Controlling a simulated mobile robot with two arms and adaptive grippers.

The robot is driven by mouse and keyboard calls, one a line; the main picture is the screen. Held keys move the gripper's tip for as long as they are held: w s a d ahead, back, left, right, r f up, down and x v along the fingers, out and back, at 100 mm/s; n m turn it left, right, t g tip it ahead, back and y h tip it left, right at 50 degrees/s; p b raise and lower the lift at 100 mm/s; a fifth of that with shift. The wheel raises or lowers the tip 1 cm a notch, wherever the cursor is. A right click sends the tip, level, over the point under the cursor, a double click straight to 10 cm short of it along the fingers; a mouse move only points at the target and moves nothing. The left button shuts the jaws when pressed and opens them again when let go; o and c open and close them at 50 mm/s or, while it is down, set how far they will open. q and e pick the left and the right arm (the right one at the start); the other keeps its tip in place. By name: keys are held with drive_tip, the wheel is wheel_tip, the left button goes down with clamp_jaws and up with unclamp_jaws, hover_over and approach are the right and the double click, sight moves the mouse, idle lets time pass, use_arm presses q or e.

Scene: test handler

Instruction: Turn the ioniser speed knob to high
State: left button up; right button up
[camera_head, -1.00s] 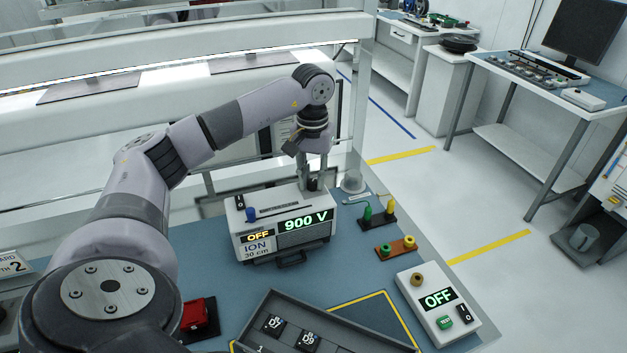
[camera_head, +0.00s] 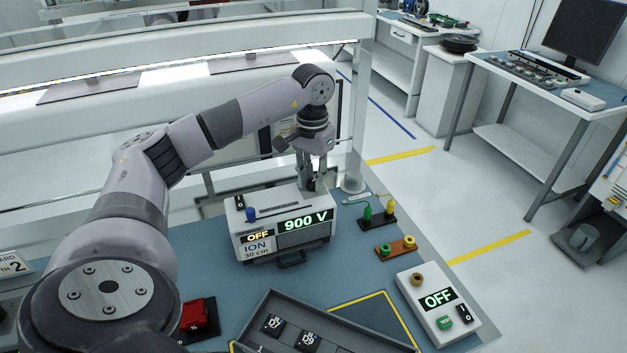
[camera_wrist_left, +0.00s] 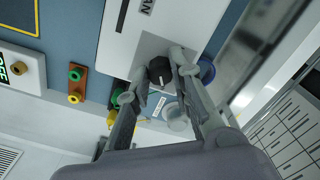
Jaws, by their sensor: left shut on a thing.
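The ioniser (camera_head: 284,243) is a white box on the blue mat; its displays read OFF and 900 V above the label ION 30 cm. My left gripper (camera_head: 314,184) points down at the ioniser's back right corner. In the left wrist view, the black speed knob (camera_wrist_left: 159,72) with a pale pointer line sits between the fingertips, and the gripper is shut on it. The knob is hidden by the fingers in the head view. I cannot read its setting. A blue knob (camera_head: 251,214) and a black rocker switch (camera_head: 240,202) are on the ioniser's left top. My right gripper is out of view.
Green and yellow plugs (camera_head: 378,214) stand in a black block right of the ioniser, with an orange terminal block (camera_head: 396,248) nearer. A white tester (camera_head: 437,304) reads OFF. A grey tray (camera_head: 330,326) lies in front. A clear cup (camera_head: 353,183) stands close beside the gripper.

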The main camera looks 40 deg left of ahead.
use_arm(q)
drive_tip(key=o, duration=0.7)
drive_tip(key=shift+r, duration=0.1)
drive_tip(key=shift+r+p, duration=1.9)
drive_tip(key=shift+r, duration=0.6)
drive_tip(key=shift+f, duration=0.15)
